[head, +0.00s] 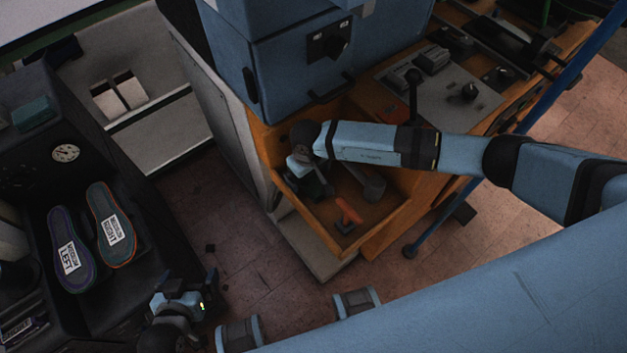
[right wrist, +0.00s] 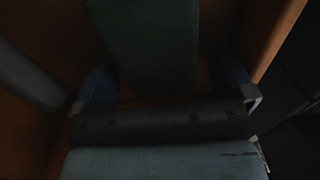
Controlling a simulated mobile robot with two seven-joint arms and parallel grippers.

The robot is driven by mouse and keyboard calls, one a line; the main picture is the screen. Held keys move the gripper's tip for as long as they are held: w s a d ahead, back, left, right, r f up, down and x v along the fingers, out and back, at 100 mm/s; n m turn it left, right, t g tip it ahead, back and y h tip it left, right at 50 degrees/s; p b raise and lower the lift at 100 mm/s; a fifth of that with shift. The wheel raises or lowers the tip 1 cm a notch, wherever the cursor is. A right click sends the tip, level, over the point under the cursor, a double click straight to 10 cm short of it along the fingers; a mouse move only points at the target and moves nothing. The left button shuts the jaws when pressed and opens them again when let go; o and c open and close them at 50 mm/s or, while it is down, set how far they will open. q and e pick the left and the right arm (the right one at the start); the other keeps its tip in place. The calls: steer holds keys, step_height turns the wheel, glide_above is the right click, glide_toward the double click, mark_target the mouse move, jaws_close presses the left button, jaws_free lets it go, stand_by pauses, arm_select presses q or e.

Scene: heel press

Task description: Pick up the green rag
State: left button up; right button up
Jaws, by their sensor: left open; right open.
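The green rag (right wrist: 155,45) shows in the right wrist view as a dark green strip lying between the two fingers of my right gripper (right wrist: 165,85). The fingers are apart, one on each side of it, and the view is dim, so contact cannot be told. In the head view my right gripper (head: 310,182) is down inside the open wooden drawer (head: 385,232). It and its arm hide most of the rag there. My left gripper (head: 180,292) is open and empty above the floor at the lower left.
In the drawer, a grey-headed tool (head: 372,184) and an orange-handled tool (head: 348,210) lie right of my right gripper. A blue cabinet (head: 300,60) stands behind the drawer. Two insoles (head: 112,225) and a dark teal item (head: 35,112) lie on the black machine at left.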

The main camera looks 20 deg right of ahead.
steer(key=c, duration=1)
arm_select(q)
steer(key=shift+a+f, duration=0.1)
arm_select(e)
steer(key=shift+r, duration=0.1)
steer(key=shift+a+r, duration=0.25)
steer(key=shift+r, duration=0.15)
step_height(320, 180, up, 6)
steer(key=shift+f+b, duration=0.1)
steer(key=shift+b, duration=0.2)
arm_select(q)
steer(key=shift+f+b, duration=0.75)
steer(key=shift+b, duration=0.5)
arm_select(e)
steer(key=s+a, duration=0.3)
steer(key=a, duration=0.6)
steer(key=s+a, duration=0.4)
steer(key=a, duration=0.5)
steer(key=shift+a, duration=0.2)
